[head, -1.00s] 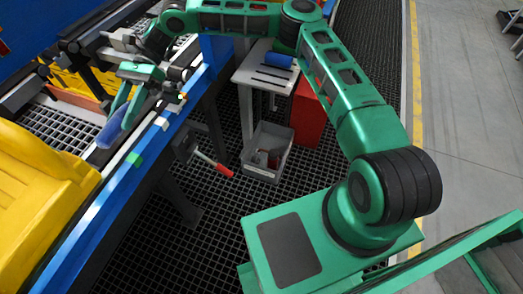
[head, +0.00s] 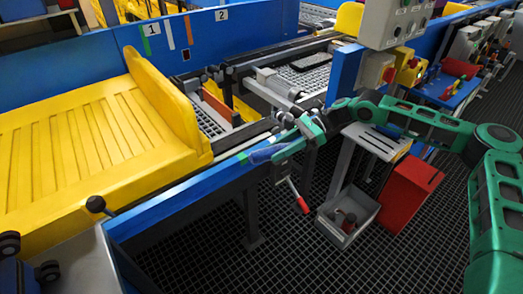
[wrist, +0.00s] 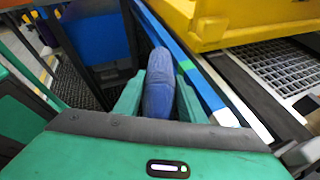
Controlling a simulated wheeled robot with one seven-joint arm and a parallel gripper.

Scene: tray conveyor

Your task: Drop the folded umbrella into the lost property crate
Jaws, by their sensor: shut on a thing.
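My gripper (head: 276,151) is shut on the folded umbrella (head: 263,155), a short blue bundle. It holds the umbrella over the blue side rail of the conveyor. In the wrist view the umbrella (wrist: 158,82) lies between the two green fingers and points away from the palm. A grey open crate (head: 333,231) stands on the dark grid floor, lower and to the right of my gripper, with a few dark and reddish things inside. No label on it is readable.
A lever with a red handle (head: 299,198) sticks out under the rail, between gripper and crate. A red box (head: 410,192) and a white slotted stand (head: 374,141) are beside the crate. A large yellow tray (head: 90,165) fills the left. Grid floor in front of the crate is clear.

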